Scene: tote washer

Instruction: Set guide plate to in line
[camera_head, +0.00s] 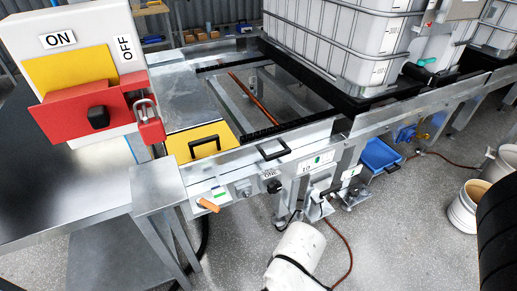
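No part in view is readably labelled as the guide plate, so I cannot tell for sure which it is. A yellow plate (191,136) with a black bar handle (204,146) lies at the near end of the metal frame, left of centre. A second black handle (273,150) is fixed to the front rail, to its right. An orange lever (208,205) sticks out from the rail's front face, pointing left, beside a green-marked label (220,193). My gripper is not in view.
An ON/OFF switch box (75,65) with red parts stands at upper left above a metal table (60,200). White caged tanks (345,40) stand behind right. White buckets (464,207) stand at right. Grey floor shows in front.

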